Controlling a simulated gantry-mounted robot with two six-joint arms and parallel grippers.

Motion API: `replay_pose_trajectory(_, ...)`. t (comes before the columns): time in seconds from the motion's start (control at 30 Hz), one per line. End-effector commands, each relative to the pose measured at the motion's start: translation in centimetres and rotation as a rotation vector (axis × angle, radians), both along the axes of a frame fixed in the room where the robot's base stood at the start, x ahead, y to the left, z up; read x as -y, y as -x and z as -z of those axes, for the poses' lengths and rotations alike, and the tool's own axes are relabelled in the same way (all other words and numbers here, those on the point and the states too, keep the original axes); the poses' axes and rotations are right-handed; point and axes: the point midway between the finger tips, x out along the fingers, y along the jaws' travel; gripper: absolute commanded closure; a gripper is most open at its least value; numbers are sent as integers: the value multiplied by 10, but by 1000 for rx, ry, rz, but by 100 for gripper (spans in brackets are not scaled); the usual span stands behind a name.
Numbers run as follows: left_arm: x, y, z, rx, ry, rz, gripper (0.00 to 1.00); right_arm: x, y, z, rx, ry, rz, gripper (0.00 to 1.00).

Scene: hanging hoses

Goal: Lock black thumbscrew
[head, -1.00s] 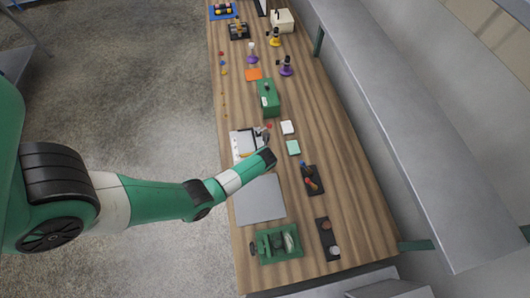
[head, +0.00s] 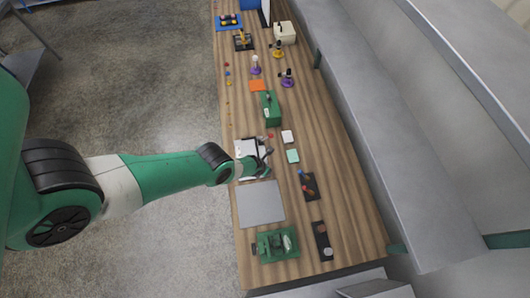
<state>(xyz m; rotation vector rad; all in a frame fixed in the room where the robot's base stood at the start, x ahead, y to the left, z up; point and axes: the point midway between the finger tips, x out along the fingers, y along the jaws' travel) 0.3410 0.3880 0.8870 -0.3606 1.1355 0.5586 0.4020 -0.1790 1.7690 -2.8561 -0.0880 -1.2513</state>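I cannot pick out a black thumbscrew for certain at this size. A green fixture (head: 287,243) stands at the near end of the bench, with a small dark part (head: 254,249) on its left side; I cannot tell what that part is. My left gripper (head: 268,150) is over the white tray (head: 243,150) in the middle of the bench, well beyond the green fixture. It is small and partly hidden by its own wrist, so its opening and anything in it are unclear. My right gripper is out of view.
A bare grey plate (head: 261,205) lies between the tray and the green fixture. Black holders (head: 322,240) and (head: 310,187) lie to the right. A green box (head: 271,110) stands beyond the tray. A long grey shelf (head: 365,120) runs along the bench's right side.

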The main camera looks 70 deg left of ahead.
Motion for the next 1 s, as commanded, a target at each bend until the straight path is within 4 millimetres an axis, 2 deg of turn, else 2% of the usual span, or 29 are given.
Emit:
replay_pose_trajectory(0.5, 0, 0, -2, 1, -2, 21, 100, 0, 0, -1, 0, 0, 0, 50)
replay_pose_trajectory(0.53, 0, 0, -2, 1, -2, 21, 61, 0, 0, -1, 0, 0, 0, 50)
replay_pose_trajectory(0.7, 0, 0, -2, 0, -3, 20, 32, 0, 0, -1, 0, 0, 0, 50)
replay_pose_trajectory(1.0, 0, 1, -2, -1, -1, 19, 32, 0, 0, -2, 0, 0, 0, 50)
